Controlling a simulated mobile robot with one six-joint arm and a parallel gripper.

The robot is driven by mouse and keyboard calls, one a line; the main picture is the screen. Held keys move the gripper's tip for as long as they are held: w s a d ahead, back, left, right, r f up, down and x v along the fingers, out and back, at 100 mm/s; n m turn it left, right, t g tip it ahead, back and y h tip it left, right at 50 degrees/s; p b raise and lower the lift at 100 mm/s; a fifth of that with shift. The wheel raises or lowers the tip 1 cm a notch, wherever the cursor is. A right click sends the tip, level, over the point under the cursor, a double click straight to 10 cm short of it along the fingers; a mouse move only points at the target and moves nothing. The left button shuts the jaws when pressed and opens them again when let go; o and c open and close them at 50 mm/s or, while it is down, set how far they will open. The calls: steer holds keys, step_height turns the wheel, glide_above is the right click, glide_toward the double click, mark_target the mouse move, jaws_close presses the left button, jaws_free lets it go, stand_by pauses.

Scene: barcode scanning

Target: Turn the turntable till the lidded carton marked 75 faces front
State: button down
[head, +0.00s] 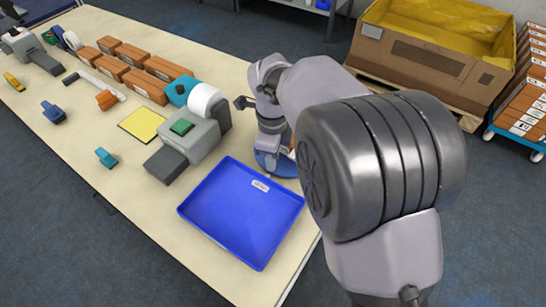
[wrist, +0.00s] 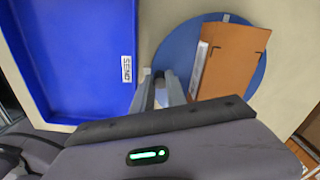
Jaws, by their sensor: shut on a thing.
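The blue round turntable (wrist: 178,48) shows in the wrist view right of the blue tray. In the head view the turntable (head: 284,168) is mostly hidden behind my arm. A brown carton (wrist: 232,58) stands on its right part, with a white label on its left side; no number is readable. My gripper (wrist: 166,86) is at the turntable's left edge, left of the carton. Its fingers are close together around a small grey knob (wrist: 158,75) near the rim, largely hidden by the fingers. The carton is not in the grip.
The blue tray (head: 222,204) marked SEND lies beside the turntable. A grey label printer (head: 200,138), a yellow pad (head: 141,124) and several brown cartons (head: 142,84) stand further along the table. A large yellow-lined crate (head: 425,52) stands behind on the floor.

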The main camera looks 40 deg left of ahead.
steer(key=c, duration=1.3)
jaws_free()
steer(key=shift+c, duration=0.2)
step_height(320, 180, up, 18)
steer(key=p, duration=0.7)
steer(key=shift+f, duration=0.25)
